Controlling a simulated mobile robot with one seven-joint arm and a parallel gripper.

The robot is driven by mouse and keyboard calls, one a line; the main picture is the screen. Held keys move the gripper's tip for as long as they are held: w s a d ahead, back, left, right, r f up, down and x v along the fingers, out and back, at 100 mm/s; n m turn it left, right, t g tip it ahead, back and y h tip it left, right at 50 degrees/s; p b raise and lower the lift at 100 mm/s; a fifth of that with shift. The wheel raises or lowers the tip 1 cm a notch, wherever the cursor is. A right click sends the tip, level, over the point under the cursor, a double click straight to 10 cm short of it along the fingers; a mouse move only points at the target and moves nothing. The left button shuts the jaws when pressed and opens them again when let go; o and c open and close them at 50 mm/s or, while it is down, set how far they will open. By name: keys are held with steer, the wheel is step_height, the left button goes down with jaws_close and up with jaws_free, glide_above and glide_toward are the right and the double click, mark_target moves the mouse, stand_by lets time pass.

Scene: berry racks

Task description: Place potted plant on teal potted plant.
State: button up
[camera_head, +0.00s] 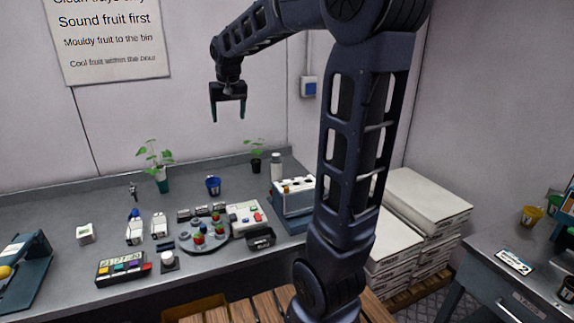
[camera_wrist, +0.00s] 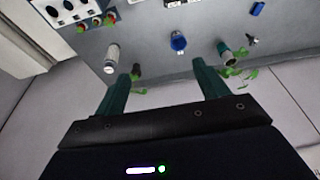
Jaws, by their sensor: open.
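The teal potted plant (camera_head: 163,185) stands on the grey counter near the back wall, left of centre, with green leaves above its pot. It also shows in the wrist view (camera_wrist: 226,53). A second potted plant (camera_head: 256,164) in a dark pot stands further right, near the back edge; the wrist view shows it (camera_wrist: 136,74) beside one finger, partly hidden. My gripper (camera_head: 228,114) is open and empty, pointing down, high above the counter between the two plants. Its two teal fingers also show in the wrist view (camera_wrist: 161,76).
A blue cup (camera_head: 213,185) stands between the plants. A white bottle (camera_head: 276,167) and a blue-sided box (camera_head: 293,198) are close to the dark-potted plant. A round tray (camera_head: 203,243) and several small devices fill the front counter. The back wall limits room behind.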

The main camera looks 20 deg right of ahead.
steer(key=s+d+f, duration=0.2)
steer(key=s+d, duration=0.1)
steer(key=s, duration=0.6)
steer(key=s+d+f, duration=0.3)
steer(key=s, duration=0.5)
steer(key=s+d+f+t, duration=0.1)
steer(key=s+d+f, duration=0.2)
steer(key=s, duration=0.6)
steer(key=shift+s+d+f, duration=0.2)
steer(key=shift+s+d, duration=0.1)
steer(key=shift+s, duration=0.05)
